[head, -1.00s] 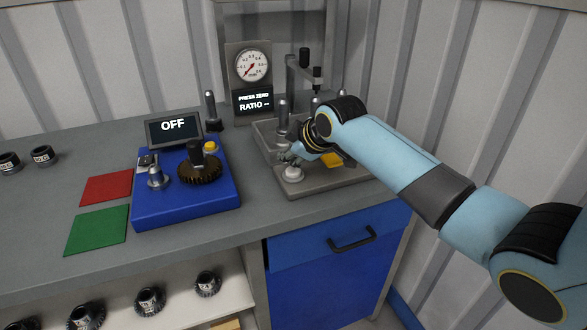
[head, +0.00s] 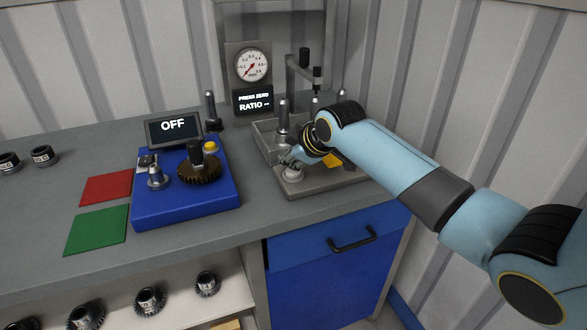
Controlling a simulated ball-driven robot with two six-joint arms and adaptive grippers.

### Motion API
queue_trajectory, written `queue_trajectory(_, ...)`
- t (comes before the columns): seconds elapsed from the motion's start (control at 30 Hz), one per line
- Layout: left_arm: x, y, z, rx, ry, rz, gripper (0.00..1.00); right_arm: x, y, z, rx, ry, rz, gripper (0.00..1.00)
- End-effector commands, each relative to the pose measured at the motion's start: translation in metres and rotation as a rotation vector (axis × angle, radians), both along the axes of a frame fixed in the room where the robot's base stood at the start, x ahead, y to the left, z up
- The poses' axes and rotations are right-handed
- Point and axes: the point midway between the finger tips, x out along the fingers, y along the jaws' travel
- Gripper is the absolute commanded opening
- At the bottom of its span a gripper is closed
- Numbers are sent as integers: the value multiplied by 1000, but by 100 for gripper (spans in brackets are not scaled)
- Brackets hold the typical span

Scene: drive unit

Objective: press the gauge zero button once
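The dial gauge (head: 252,66) stands at the back of the bench, with a small screen (head: 253,102) under it reading "PRESS ZERO" and "RATIO --". A round pale button (head: 293,174) sits at the front left corner of the grey gauge fixture (head: 322,187). My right gripper (head: 290,160) is directly above this button, very close to it or touching; I cannot tell which. Its fingers are small and partly hidden by my wrist, so their opening is unclear. My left gripper is not in view.
A blue drive unit (head: 186,205) with an "OFF" screen (head: 174,126), a brown gear (head: 199,170) and a yellow button (head: 211,147) stands left of the fixture. Red (head: 106,187) and green (head: 97,230) mats lie further left. Posts (head: 283,117) rise from the fixture near my wrist.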

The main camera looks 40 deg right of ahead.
Motion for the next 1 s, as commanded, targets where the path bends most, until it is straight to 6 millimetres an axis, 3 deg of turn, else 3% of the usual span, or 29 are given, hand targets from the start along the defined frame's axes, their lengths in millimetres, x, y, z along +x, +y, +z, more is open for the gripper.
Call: queue_trajectory(1.0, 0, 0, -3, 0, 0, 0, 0, 0, 0, -10, 0, 1, 0, 0)
